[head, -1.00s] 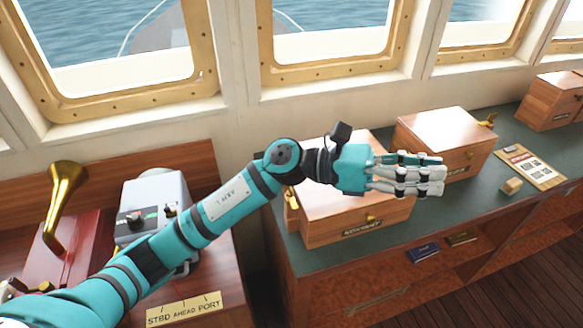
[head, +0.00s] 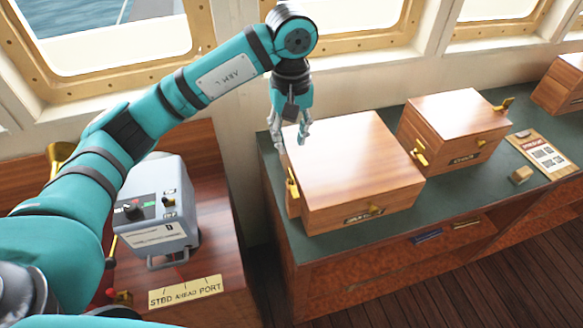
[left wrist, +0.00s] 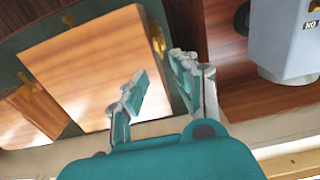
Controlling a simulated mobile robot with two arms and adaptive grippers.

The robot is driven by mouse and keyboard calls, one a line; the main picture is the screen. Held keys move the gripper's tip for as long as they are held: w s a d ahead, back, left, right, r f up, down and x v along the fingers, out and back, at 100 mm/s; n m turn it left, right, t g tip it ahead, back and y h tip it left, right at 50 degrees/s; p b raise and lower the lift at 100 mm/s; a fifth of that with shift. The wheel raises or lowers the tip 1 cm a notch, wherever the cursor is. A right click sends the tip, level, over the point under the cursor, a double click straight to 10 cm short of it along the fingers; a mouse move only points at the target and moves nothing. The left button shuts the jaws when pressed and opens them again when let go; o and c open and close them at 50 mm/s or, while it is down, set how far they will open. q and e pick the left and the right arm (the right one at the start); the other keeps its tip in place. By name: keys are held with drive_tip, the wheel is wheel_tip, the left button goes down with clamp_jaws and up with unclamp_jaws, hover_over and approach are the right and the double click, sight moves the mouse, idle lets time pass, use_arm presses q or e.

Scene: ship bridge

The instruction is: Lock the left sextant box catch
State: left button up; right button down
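The nearest wooden box (head: 355,160), which I take for the sextant box, stands closed on the green counter. Its front label is too small to read. Its brass left catch (head: 292,190) is on the left side; whether it is locked, I cannot tell. A right catch (head: 418,153) shows on the other side. My left gripper (head: 291,138) points down, open and empty, above the box's back left edge, behind the left catch. In the left wrist view, the open fingers (left wrist: 158,78) frame the box's edge (left wrist: 90,62), with the catch (left wrist: 157,38) beyond them. My right gripper is out of view.
A second wooden box (head: 455,130) stands to the right, near a small wooden block (head: 521,174) and a clipboard (head: 541,153). A grey control unit (head: 155,212) sits on the console to the left. A gap separates console and counter. Windows line the wall behind.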

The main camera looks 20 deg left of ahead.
sight(291, 174)
use_arm(q)
wheel_tip(291, 174, down, 11)
drive_tip(key=p, duration=0.3)
drive_tip(key=shift+r+p, duration=0.15)
drive_tip(key=shift+p, duration=0.25)
drive_tip(key=shift+f, duration=0.45)
drive_tip(key=shift+c, duration=0.3)
clamp_jaws()
